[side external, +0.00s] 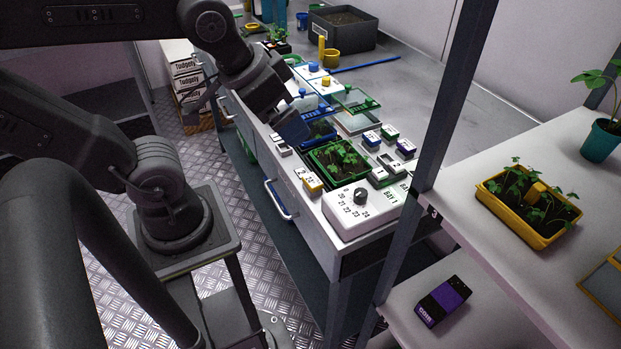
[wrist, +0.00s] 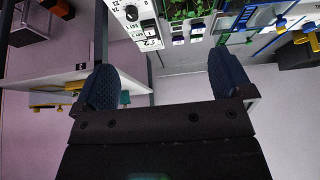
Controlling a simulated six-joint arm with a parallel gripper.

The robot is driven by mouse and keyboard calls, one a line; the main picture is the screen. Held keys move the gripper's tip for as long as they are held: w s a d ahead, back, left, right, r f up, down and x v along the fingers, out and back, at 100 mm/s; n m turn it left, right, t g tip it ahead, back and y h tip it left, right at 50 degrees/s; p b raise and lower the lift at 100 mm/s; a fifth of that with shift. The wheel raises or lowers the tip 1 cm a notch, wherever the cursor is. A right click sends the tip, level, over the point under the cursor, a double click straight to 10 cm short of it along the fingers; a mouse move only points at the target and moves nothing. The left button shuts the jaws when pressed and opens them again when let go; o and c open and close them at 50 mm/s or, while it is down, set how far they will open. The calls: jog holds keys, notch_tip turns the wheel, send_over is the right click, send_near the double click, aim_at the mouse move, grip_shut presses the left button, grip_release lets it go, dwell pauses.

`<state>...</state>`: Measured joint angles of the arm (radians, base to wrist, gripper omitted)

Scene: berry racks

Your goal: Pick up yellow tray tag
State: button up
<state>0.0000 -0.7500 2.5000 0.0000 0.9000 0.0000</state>
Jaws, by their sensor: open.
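My gripper (side external: 292,127) is above the left part of the counter, apart from the tag and farther back. In the wrist view my gripper (wrist: 164,82) is open and empty, its two blue pads wide apart. A yellow tray (side external: 541,241) with seedlings stands on the right shelf.
A green tray (side external: 316,157) of seedlings and a white timer box (side external: 350,222) stand near the counter's front end. Several coloured tags, including a blue one (side external: 371,139), lie beside the tray. A shelf post (side external: 458,80) rises at the right.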

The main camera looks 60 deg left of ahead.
jog(key=c, duration=1)
jog(key=shift+o, duration=0.2)
jog(key=m+g, duration=0.6)
jog(key=m, duration=1.1)
send_over(313, 180)
notch_tip(313, 180, down, 7)
notch_tip(313, 180, down, 13)
